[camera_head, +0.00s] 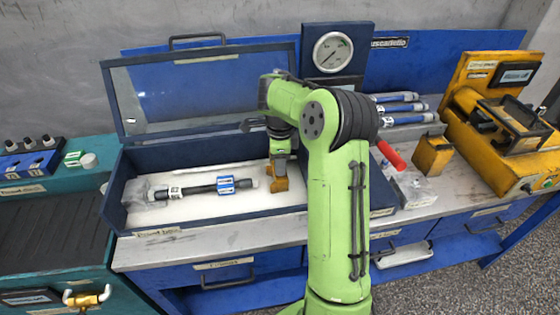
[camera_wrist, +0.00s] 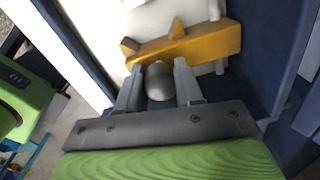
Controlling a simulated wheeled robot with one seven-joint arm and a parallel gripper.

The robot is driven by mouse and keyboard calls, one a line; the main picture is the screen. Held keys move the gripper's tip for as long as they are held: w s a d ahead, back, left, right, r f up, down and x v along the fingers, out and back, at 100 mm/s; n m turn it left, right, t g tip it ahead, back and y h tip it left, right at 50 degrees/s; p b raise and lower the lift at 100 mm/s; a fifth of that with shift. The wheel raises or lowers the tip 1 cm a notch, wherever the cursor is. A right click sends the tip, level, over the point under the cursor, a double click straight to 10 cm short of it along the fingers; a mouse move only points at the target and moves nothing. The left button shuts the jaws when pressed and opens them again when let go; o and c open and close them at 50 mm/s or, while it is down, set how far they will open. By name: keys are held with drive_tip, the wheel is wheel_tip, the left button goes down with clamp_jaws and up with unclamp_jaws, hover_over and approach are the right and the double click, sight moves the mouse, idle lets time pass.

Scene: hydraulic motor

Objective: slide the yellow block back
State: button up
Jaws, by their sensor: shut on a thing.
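The yellow block (camera_head: 279,180) is at the right end of the open blue box (camera_head: 175,225), beside a dark rod with a blue-and-white label (camera_head: 225,186). My gripper (camera_head: 280,155) reaches down into the box right at the block. In the wrist view the yellow block (camera_wrist: 195,43) lies across the fingertips of my gripper (camera_wrist: 158,68), with small raised parts on it. A rounded grey part (camera_wrist: 160,82) shows between the two fingers. The gripper is shut on the yellow block; the exact contact is partly hidden.
The box lid (camera_head: 205,90) stands open behind. A pressure gauge (camera_head: 333,53) is at the back. A second yellow block (camera_head: 432,155), a red cylinder (camera_head: 390,155) and several blue-ended cylinders (camera_head: 400,108) lie to the right. The box walls are close to my gripper.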

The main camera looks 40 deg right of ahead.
clamp_jaws()
drive_tip(key=shift+s+d, duration=0.3)
drive_tip(key=shift+d, duration=0.4)
drive_tip(key=shift+s+d, duration=0.35)
drive_tip(key=shift+d, duration=0.35)
drive_tip(key=shift+s+d, duration=0.3)
drive_tip(key=shift+d, duration=0.4)
drive_tip(key=o, duration=1)
unclamp_jaws()
drive_tip(key=shift+s+d, duration=0.1)
drive_tip(key=shift+d, duration=0.05)
drive_tip(key=shift+o, duration=0.3)
wheel_tip(320, 180, up, 16)
drive_tip(key=p, duration=0.6)
drive_tip(key=shift+s+a, duration=0.2)
drive_tip(key=shift+a, duration=0.05)
